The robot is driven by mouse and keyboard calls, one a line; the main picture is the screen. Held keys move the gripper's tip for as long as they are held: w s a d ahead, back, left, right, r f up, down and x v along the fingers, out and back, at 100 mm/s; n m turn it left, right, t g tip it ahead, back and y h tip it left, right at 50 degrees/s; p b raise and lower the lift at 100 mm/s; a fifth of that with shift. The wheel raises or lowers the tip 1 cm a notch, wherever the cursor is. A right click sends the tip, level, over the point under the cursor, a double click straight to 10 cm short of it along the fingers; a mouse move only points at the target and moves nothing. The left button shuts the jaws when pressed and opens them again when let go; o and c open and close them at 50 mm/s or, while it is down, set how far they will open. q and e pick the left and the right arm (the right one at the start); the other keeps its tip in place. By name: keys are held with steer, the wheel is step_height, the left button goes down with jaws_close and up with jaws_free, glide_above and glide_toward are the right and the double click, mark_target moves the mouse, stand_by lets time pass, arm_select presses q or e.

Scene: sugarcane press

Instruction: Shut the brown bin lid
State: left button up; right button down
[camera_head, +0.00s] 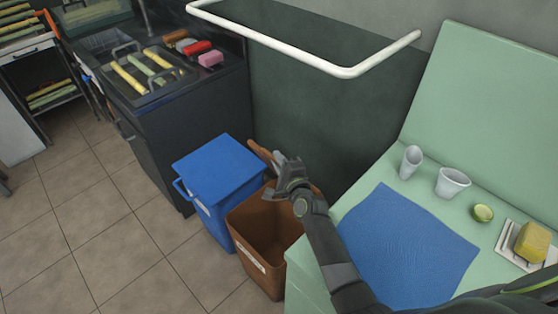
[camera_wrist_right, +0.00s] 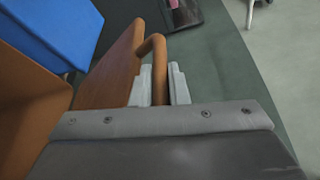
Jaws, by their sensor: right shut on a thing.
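The brown bin (camera_head: 265,238) stands open on the floor, and its inside looks empty. Its brown lid (camera_head: 262,155) is raised at the back of the bin, mostly hidden behind my right gripper (camera_head: 280,170). In the right wrist view the lid (camera_wrist_right: 122,78) stands on edge, with a curved brown handle (camera_wrist_right: 159,75) on its side. My right gripper (camera_wrist_right: 161,86) has one finger on each side of the handle and is shut on it. My left gripper is not in view.
A blue bin (camera_head: 218,170) with its lid shut stands directly left of the brown bin. A green counter (camera_head: 340,270) with a blue cloth (camera_head: 405,245) and cups is close on the right. A white rail (camera_head: 300,50) runs above, along the dark wall.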

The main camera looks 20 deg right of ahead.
steer(key=c, duration=1.4)
jaws_free()
steer(key=s+d+r+b, duration=0.2)
steer(key=s, duration=1.5)
steer(key=shift+d, duration=0.4)
